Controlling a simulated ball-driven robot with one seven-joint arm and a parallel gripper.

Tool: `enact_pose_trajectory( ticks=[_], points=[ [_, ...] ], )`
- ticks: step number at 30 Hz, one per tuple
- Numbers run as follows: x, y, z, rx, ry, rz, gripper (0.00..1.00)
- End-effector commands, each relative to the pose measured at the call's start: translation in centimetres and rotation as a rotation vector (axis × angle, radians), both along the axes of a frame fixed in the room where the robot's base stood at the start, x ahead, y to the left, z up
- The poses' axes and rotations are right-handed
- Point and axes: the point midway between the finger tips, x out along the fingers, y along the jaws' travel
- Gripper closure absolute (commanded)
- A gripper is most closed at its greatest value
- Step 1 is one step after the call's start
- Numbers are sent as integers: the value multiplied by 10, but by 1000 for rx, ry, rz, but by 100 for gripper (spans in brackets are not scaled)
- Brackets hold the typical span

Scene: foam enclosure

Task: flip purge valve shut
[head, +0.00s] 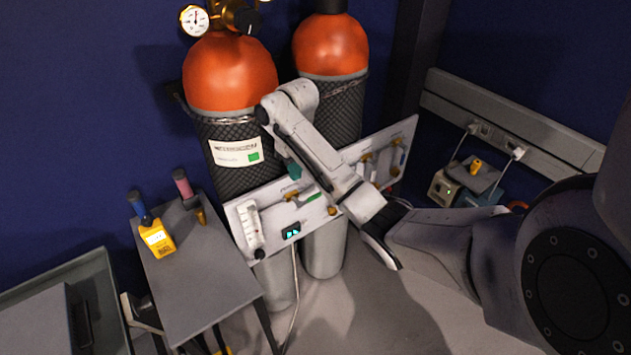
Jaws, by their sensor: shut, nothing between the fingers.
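The white valve panel (270,228) hangs in front of two gas cylinders. Its left part carries brass fittings and a green lever (312,197); I cannot read which valve is the purge valve.
Orange-topped cylinders (230,75) stand behind the panel, with a gauge (195,20) on the left one. A grey table (200,280) at left holds a yellow meter (157,237) and screwdriver-like tools. A wall rail (510,120) and small devices are at right. A thin hose hangs below the panel.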

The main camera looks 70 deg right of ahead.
Motion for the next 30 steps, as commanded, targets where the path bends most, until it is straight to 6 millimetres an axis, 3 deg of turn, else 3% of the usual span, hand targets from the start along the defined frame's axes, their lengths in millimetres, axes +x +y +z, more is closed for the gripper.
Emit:
enact_pose_trajectory(
  ticks=[1,3,8,22,30],
  points=[
    [-8,-19,16,-11,15,-23,100],
    [-16,-36,26,-20,32,-45,100],
    [-28,-55,37,-27,56,-74,100],
    [-28,-57,35,-27,55,-76,100],
    [-27,-56,15,-26,54,-75,100]
  ],
)
